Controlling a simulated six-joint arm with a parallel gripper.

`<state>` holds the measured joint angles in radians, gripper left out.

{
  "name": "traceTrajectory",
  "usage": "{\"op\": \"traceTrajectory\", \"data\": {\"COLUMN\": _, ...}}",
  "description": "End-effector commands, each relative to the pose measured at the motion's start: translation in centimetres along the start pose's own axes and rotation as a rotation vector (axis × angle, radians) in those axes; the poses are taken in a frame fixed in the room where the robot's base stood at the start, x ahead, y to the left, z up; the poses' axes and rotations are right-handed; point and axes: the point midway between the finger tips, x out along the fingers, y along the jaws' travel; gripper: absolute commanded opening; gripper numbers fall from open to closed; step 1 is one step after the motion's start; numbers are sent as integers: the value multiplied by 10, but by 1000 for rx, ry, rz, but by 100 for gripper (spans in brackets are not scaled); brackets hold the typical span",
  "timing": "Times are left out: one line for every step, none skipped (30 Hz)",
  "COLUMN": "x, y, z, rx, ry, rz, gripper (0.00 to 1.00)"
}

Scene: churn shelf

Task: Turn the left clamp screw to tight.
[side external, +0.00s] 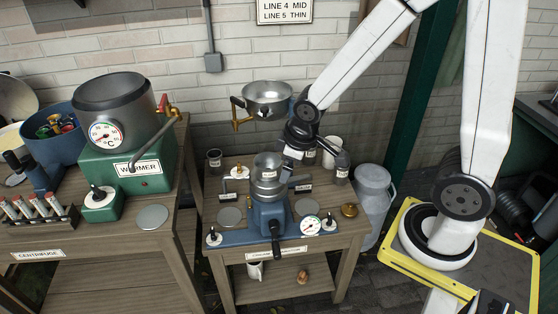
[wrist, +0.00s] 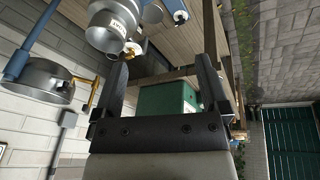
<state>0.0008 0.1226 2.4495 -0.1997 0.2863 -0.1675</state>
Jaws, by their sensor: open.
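The left clamp screw (side external: 213,237) has a dark knob on a white disc at the left end of the blue base (side external: 240,236) in the side view. Its exact turn is too small to read. The matching right clamp screw (side external: 329,224) is at the other end. The blue machine (side external: 268,212) with a metal bowl stands between them. My gripper (side external: 288,166) is beside the upper part of the machine, above and to the right of the left screw and apart from it. In the wrist view its two dark fingers (wrist: 163,80) are spread, with nothing held between them.
The green warmer (side external: 130,165) stands on the left table and shows beyond my fingers in the wrist view (wrist: 165,102). A metal basin (side external: 267,93) hangs on the wall. A dial gauge (side external: 310,227) and a brass weight (side external: 349,210) sit right of the machine.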

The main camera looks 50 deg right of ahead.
Motion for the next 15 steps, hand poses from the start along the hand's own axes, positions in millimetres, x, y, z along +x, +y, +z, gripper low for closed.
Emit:
{"op": "traceTrajectory", "data": {"x": 7, "y": 5, "z": -10, "rx": -89, "ry": 9, "rz": 14, "gripper": 94}}
{"op": "traceTrajectory", "data": {"x": 11, "y": 8, "z": -16, "rx": -151, "ry": 14, "rz": 24, "gripper": 94}}
{"op": "traceTrajectory", "data": {"x": 16, "y": 13, "z": -25, "rx": -238, "ry": 24, "rz": 38, "gripper": 94}}
{"op": "traceTrajectory", "data": {"x": 20, "y": 16, "z": -31, "rx": -305, "ry": 31, "rz": 48, "gripper": 94}}
{"op": "traceTrajectory", "data": {"x": 25, "y": 19, "z": -38, "rx": -372, "ry": 37, "rz": 59, "gripper": 94}}
{"op": "traceTrajectory", "data": {"x": 31, "y": 22, "z": -46, "rx": -461, "ry": 47, "rz": 72, "gripper": 94}}
{"op": "traceTrajectory", "data": {"x": 35, "y": 25, "z": -53, "rx": -529, "ry": 52, "rz": 81, "gripper": 94}}
{"op": "traceTrajectory", "data": {"x": 40, "y": 27, "z": -59, "rx": -596, "ry": 59, "rz": 90, "gripper": 94}}
{"op": "traceTrajectory", "data": {"x": 47, "y": 30, "z": -68, "rx": -684, "ry": 66, "rz": 102, "gripper": 94}}
{"op": "traceTrajectory", "data": {"x": 52, "y": 32, "z": -74, "rx": -752, "ry": 74, "rz": 112, "gripper": 94}}
{"op": "traceTrajectory", "data": {"x": 57, "y": 33, "z": -80, "rx": -820, "ry": 80, "rz": 121, "gripper": 94}}
{"op": "traceTrajectory", "data": {"x": 64, "y": 35, "z": -88, "rx": -910, "ry": 87, "rz": 131, "gripper": 94}}
{"op": "traceTrajectory", "data": {"x": 69, "y": 36, "z": -94, "rx": -978, "ry": 93, "rz": 139, "gripper": 94}}
{"op": "traceTrajectory", "data": {"x": 74, "y": 37, "z": -99, "rx": -1045, "ry": 99, "rz": 148, "gripper": 94}}
{"op": "traceTrajectory", "data": {"x": 82, "y": 38, "z": -107, "rx": -1135, "ry": 107, "rz": 158, "gripper": 94}}
